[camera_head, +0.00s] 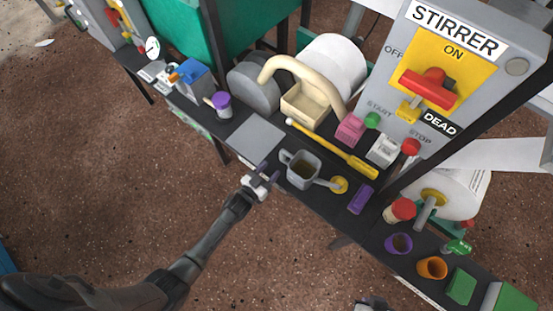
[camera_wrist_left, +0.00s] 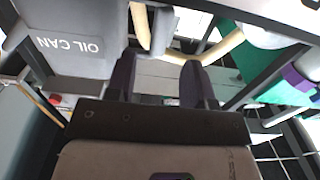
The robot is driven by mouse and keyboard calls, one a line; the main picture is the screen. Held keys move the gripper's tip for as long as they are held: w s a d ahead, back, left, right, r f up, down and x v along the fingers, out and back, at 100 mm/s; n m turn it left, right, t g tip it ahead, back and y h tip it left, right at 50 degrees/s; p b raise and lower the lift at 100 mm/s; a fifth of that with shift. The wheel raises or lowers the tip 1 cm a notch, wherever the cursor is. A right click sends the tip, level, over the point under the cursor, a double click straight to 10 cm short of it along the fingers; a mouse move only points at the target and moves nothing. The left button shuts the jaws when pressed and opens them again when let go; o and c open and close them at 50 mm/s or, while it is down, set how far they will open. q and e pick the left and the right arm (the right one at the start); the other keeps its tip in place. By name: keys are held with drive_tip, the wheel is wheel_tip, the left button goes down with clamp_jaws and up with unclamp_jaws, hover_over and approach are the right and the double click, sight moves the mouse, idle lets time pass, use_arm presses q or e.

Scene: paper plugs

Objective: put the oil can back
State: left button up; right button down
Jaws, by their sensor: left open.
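The oil can (camera_head: 301,172) is a grey open-topped can with a handle on its left and a spout with a yellow tip pointing right. It stands upright on the dark bench ledge, near its front edge. In the left wrist view its grey side, lettered OIL CAN (camera_wrist_left: 70,45), fills the upper left. My left gripper (camera_head: 268,173) is open and empty, just left of the can's handle and apart from the body. Its fingers (camera_wrist_left: 158,82) show with nothing between them. What seems to be my right gripper (camera_head: 372,304) is barely visible at the bottom edge.
A bare grey square plate (camera_head: 256,138) lies left of the can. A cream basket (camera_head: 305,103) and the stirrer panel (camera_head: 440,75) stand behind. Purple (camera_head: 398,244) and orange (camera_head: 432,267) cups stand at lower right.

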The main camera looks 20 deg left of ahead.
use_arm(q)
drive_tip(key=p+v, duration=0.1)
drive_tip(key=v, duration=0.5)
drive_tip(key=shift+p, duration=0.3)
drive_tip(key=shift+a+r, duration=0.1)
drive_tip(key=shift+a, duration=0.05)
drive_tip(key=s+a+r+g+y, duration=0.1)
drive_tip(key=s+r+g+y, duration=0.1)
drive_tip(key=s+r+g, duration=0.4)
drive_tip(key=s+a+r+n+g+y, duration=0.1)
drive_tip(key=s+r+g, duration=0.6)
drive_tip(key=s, duration=0.8)
drive_tip(key=shift+g+y, duration=0.4)
drive_tip(key=shift+y, duration=0.3)
